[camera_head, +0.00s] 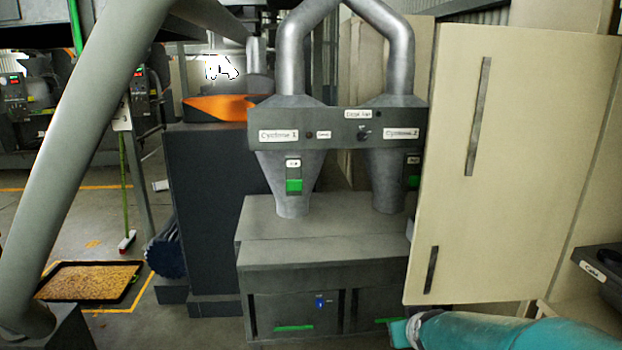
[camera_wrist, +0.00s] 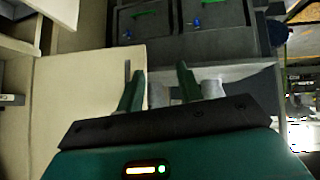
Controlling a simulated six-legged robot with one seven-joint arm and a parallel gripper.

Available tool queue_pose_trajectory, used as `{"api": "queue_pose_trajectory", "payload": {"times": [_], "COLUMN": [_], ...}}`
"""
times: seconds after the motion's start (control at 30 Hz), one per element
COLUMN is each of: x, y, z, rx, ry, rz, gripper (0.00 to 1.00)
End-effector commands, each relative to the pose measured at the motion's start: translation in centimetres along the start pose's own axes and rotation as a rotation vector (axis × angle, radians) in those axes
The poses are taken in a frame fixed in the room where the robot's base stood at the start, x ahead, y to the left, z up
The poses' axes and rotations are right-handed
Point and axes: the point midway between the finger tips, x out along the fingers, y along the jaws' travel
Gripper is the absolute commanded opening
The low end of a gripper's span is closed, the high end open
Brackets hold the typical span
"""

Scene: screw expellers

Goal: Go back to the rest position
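My gripper (camera_wrist: 161,72) shows in the wrist view with its two green fingers apart and nothing between them. In the head view my teal arm lies low at the bottom right, its end (camera_head: 402,333) just in front of the grey cabinet (camera_head: 328,250) under the two cyclones. The fingertips are mostly cut off or hidden there. In the wrist view the cabinet's dark drawers with green handles (camera_wrist: 146,14) lie beyond the fingers, and no contact is visible.
A tall cream door (camera_head: 515,160) stands open close above my arm at the right. A dark box labelled "Cake" (camera_head: 595,268) is at the right edge. A tray of brown material (camera_head: 90,282) lies on the floor at left. A large grey pipe (camera_head: 80,150) crosses the left side.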

Motion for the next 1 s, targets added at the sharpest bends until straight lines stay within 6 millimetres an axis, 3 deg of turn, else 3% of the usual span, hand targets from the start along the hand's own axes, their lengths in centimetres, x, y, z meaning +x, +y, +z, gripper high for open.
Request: {"api": "queue_pose_trajectory", "payload": {"times": [0.03, 0.27, 0.53, 0.7, 1.0], "x": [-2.1, -10.4, -19.2, -21.9, -22.3], "y": [-0.6, -3.2, -4.6, -4.8, -4.8], "z": [-0.2, 1.5, 5.9, 8.0, 8.3], "rx": [0.009, 0.048, 0.083, 0.099, 0.103], "ry": [-0.007, -0.110, -0.241, -0.292, -0.304], "rz": [-0.023, -0.101, -0.106, -0.089, -0.085], "gripper": [0.36, 0.36, 0.36, 0.36, 0.36]}}
